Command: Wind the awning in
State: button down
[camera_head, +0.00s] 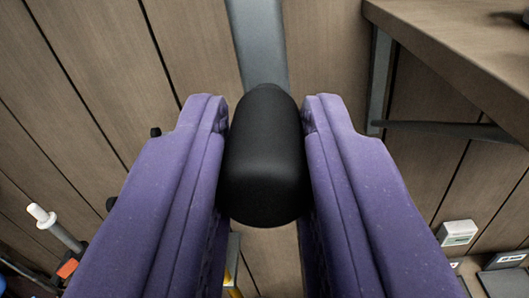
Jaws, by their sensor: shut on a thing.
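My gripper (265,125) has two purple fingers, shut on a black rounded handle (265,160) in the middle of the view. The handle sits between the fingertips and touches both. A grey metal bar (257,40) runs up from behind the handle to the top edge; it looks like a crank arm. The awning itself is not in view.
A wall of wooden planks (185,45) stands behind. A wooden shelf or tabletop (465,50) with a grey bracket (379,80) juts out at upper right. A white box (457,232) is at lower right. A white-tipped grey rod (60,230) is at lower left.

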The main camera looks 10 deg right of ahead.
jog(key=shift+r, duration=0.1)
dwell(0.3)
jog(key=c, duration=0.9)
grip_release()
jog(key=shift+d, duration=0.15)
jog(key=shift+c, duration=0.2)
jog(key=shift+s+b, duration=0.1)
jog(key=shift+b, duration=0.25)
jog(key=shift+s+f+b, duration=0.2)
jog(key=shift+s+b, duration=0.05)
jog(key=shift+b, duration=0.3)
jog(key=b+v, duration=0.6)
jog(key=v, duration=0.1)
